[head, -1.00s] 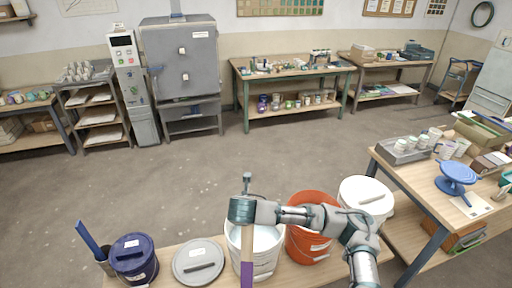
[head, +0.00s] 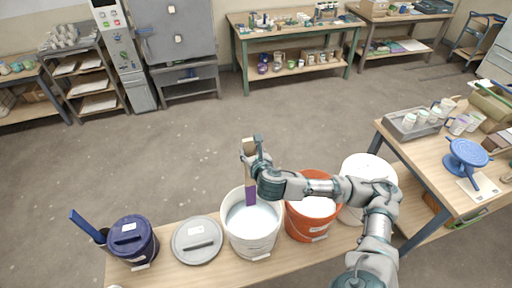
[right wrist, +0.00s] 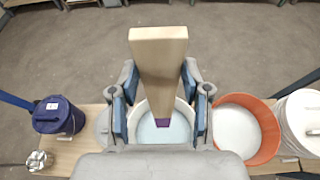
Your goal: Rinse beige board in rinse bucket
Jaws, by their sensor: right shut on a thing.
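My right gripper (head: 256,166) is shut on the beige board (head: 250,174), which hangs down with a purple lower end. The board also shows in the right wrist view (right wrist: 159,62), between the two fingers (right wrist: 160,108). Below it stands an open white bucket (head: 254,243) holding pale bluish liquid, also in the right wrist view (right wrist: 140,108). The purple end overlaps the bucket's opening in the picture; I cannot tell whether it touches the liquid. The bucket's label is too small to read. My left gripper is out of view.
An orange bucket (head: 306,228) with white contents stands right of the white bucket. Another white bucket (head: 367,168) is beyond it. To the left are a grey lid (head: 197,252) and a dark blue bucket (head: 133,240). A side table (head: 430,155) holds a blue stand (head: 466,155).

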